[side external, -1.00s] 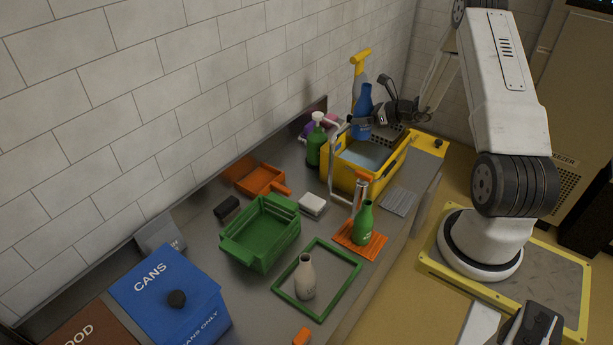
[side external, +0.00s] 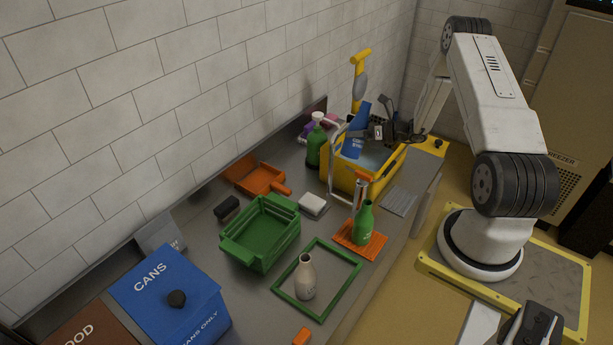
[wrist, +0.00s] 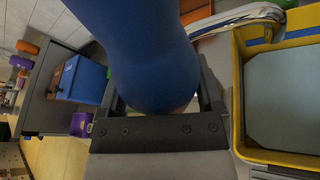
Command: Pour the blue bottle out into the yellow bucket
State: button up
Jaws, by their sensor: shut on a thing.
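The blue bottle (side external: 355,141) is tilted in the side external view, overlapping the far left part of the yellow bucket (side external: 345,178). I cannot make out its mouth or any stream leaving it. My gripper (side external: 376,131) is shut on the bottle, with the arm reaching in from the right. In the wrist view the bottle (wrist: 150,50) fills the upper middle, between the fingers of my gripper (wrist: 158,112). The yellow bucket (wrist: 243,100) is at the right there, with a pale grey-blue surface inside it.
A green pump bottle (side external: 314,148) stands left of the bucket, and a yellow-topped spray bottle (side external: 359,75) behind. A silver tap-like frame (side external: 334,185) rises at the bucket's near left. A green bottle (side external: 363,222) stands on an orange mat (side external: 345,238) in front.

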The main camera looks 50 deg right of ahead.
aim_at(362, 117)
jog(key=shift+a+f+m+t+y, duration=0.2)
jog(key=shift+a+f+m+y, duration=0.05)
jog(key=shift+f+m, duration=0.35)
jog(key=shift+a+f+m+t+y, duration=0.2)
jog(key=shift+f+m+y, duration=0.05)
jog(key=shift+f+m, duration=0.3)
jog(key=shift+a+m+t+y, duration=0.1)
jog(key=shift+m+t+y, duration=0.2)
jog(key=shift+m, duration=0.65)
jog(key=m, duration=0.1)
jog(key=m+t, duration=0.1)
jog(key=shift+r+m+y, duration=0.4)
jog(key=shift+d+r+m+t, duration=0.35)
jog(key=shift+r+m+t, duration=0.1)
jog(key=shift+m, duration=0.5)
jog(key=shift+d+r+m+t, duration=0.3)
jog(key=shift+r+m+t, duration=0.15)
jog(key=shift+m, duration=0.5)
jog(key=shift+d+r+m+t, duration=0.25)
jog(key=shift+r+m, duration=0.2)
jog(key=shift+m, duration=0.2)
jog(key=shift+d+r+m+t, duration=0.1)
jog(key=shift+r+m+t, duration=0.15)
jog(key=shift+r+m, duration=0.3)
